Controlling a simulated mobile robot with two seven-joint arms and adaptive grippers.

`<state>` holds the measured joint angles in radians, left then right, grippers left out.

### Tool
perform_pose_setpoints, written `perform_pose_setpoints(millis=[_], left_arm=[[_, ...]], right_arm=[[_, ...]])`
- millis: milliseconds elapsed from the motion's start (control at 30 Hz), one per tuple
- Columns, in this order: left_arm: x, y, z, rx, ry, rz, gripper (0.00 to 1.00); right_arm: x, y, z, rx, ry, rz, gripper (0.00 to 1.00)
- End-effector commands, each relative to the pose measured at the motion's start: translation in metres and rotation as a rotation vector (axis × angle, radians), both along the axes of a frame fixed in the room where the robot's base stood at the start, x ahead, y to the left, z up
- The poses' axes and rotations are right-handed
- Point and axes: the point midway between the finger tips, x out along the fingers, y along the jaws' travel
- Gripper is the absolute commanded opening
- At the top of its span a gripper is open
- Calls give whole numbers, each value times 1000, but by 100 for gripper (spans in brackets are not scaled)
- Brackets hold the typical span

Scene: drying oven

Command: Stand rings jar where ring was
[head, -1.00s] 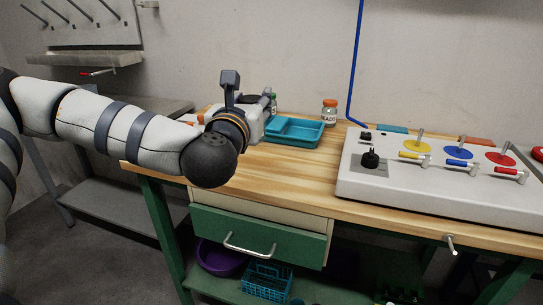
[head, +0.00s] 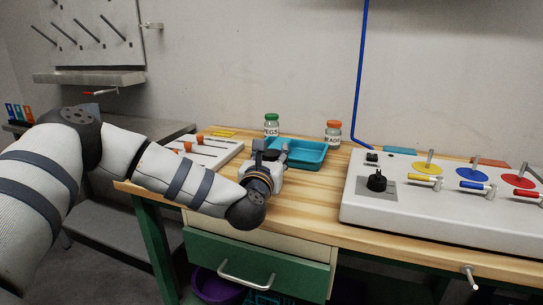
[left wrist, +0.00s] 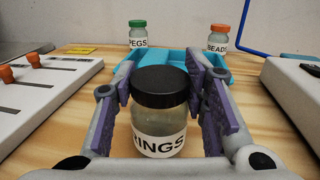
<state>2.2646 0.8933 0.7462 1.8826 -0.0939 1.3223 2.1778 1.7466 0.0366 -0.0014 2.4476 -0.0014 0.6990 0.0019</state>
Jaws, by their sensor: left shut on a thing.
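The rings jar (left wrist: 160,110), clear with a black lid and a white RINGS label, is upright between the purple pads of my left gripper (left wrist: 159,72) in the left wrist view. The gripper is shut on it. In the head view my left gripper (head: 272,152) is over the wooden bench, just in front of the teal tray (head: 318,163), and hides the jar. I cannot tell whether the jar's base touches the bench. My right gripper is not in view.
A green-lidded PEGS jar (head: 271,125) and an orange-lidded BEADS jar (head: 333,133) stand behind the tray. A white board with orange knobs (head: 208,150) is at left, a white control panel (head: 430,215) at right. Bare wooden bench (head: 310,195) lies between.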

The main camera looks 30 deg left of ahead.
Motion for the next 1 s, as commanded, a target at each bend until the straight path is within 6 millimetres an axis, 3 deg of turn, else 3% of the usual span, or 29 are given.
perform_pose_setpoints(millis=[100, 133, 200, 600, 1000], left_arm=[[0, 0, -6, 0, 3, 1, 10], [0, 0, -5, 0, 2, 1, 44], [0, 0, -4, 1, 1, 1, 60], [-3, -1, 2, 0, -1, 0, 60], [-90, -39, -2, -2, 6, -2, 60]], right_arm=[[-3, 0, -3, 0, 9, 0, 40], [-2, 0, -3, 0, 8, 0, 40], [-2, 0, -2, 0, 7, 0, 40], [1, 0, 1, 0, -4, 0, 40], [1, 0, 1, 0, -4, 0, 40]])
